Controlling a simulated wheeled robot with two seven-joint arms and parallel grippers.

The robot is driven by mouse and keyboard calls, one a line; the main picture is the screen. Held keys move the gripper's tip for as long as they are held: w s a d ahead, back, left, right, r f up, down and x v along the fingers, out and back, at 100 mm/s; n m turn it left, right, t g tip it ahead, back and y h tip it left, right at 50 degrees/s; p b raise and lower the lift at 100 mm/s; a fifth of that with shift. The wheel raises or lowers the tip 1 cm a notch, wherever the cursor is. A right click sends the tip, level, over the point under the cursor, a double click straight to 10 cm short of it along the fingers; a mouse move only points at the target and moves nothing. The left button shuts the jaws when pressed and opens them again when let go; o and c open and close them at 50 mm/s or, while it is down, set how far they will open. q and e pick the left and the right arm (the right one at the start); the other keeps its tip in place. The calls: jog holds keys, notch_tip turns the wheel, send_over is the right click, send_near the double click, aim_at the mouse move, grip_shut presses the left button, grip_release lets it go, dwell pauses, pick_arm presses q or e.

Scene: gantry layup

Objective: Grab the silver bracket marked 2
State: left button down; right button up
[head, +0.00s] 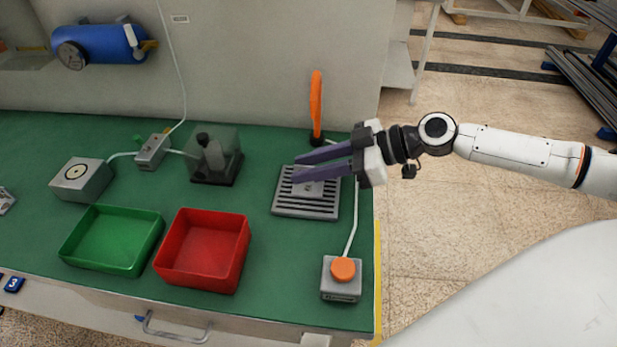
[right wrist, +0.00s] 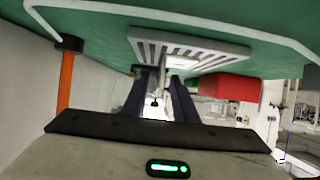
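A small silver bracket (head: 309,188) lies on the slatted grey plate (head: 290,208) at the right of the green bench. I cannot read a number on it. My right gripper (head: 296,168) reaches in from the right over the plate, its two dark fingers apart with nothing held between them. The fingers partly hide the bracket and plate. In the right wrist view the bracket (right wrist: 180,64) shows pale against the plate (right wrist: 215,52), near the fingertips (right wrist: 160,75). Another silver piece (head: 5,200) is cut off at the left edge. My left gripper is out of view.
A red bin (head: 240,262) and a green bin (head: 88,256) stand left of the plate. An orange-button box (head: 341,288) is in front, an upright orange handle (head: 316,100) behind. A clear-covered device (head: 226,155) stands to the left. Cables cross the bench.

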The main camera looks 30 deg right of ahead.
grip_shut()
